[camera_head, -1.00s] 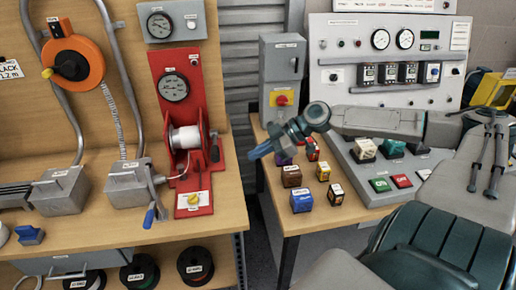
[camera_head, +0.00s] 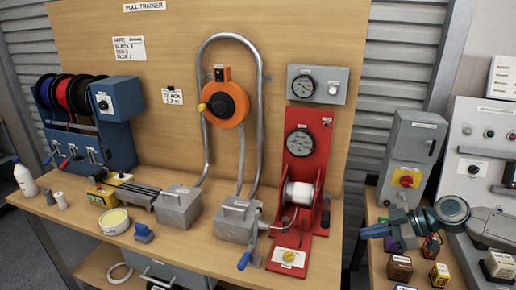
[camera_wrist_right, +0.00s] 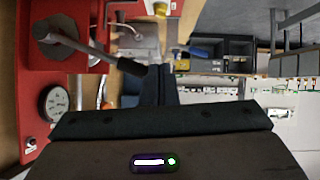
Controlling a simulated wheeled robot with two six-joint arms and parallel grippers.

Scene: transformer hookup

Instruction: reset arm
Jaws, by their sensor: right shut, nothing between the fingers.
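My right gripper (camera_head: 378,231) shows at the right of the head view, its blue-grey fingers pointing left, shut and empty. It is in the air in front of the right-hand table, beside the red puller stand (camera_head: 301,180). In the right wrist view the dark shut fingers (camera_wrist_right: 158,84) show at the middle, with the red stand (camera_wrist_right: 62,65) and its gauge at the left. My left gripper is not in view.
A wooden pull trainer bench (camera_head: 180,250) holds grey boxes, conduit, an orange reel (camera_head: 223,105) and blue spool rack (camera_head: 92,122). On the right table are a grey switch box (camera_head: 409,150) and small labelled blocks (camera_head: 400,268). A gap separates the tables.

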